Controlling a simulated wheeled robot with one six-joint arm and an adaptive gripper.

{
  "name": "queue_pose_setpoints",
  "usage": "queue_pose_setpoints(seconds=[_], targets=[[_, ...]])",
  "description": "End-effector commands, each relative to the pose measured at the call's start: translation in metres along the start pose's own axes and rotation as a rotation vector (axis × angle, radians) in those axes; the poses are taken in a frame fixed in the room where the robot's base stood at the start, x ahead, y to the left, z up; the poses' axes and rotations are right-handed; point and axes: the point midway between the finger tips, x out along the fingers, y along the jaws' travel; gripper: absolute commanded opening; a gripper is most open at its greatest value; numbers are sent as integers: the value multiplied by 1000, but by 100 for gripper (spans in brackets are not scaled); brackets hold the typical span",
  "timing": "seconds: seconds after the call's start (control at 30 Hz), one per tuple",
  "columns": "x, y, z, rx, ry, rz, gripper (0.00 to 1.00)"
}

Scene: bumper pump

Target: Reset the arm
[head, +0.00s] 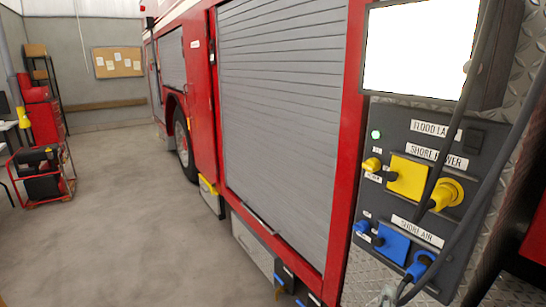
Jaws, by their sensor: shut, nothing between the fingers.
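My gripper and arm do not show in the head view. A dark panel (451,128) is mounted on the red fire truck (203,95) at the right. Its labels read FLOOD LA..., partly covered, SHORE POWER and SHORE AIR. A yellow connector (448,193) with a dark cable sits at the yellow cover (407,178). A blue connector (419,265) with a dark hose sits beside the blue cover (391,244). A small green light (376,135) is lit at the panel's upper left. A bright white lamp (415,48) glows above the panel.
Dark cables hang across the panel's right side. The truck's grey roller shutter (283,110) is closed. A red-framed machine (42,173) and a red cabinet (43,118) stand at the left. The grey floor (120,225) between them and the truck is clear.

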Motion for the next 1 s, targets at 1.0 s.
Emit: queue_pose_setpoints(seconds=[1.0], targets=[[-248, -195, 104, 720, 308, -399, 0]])
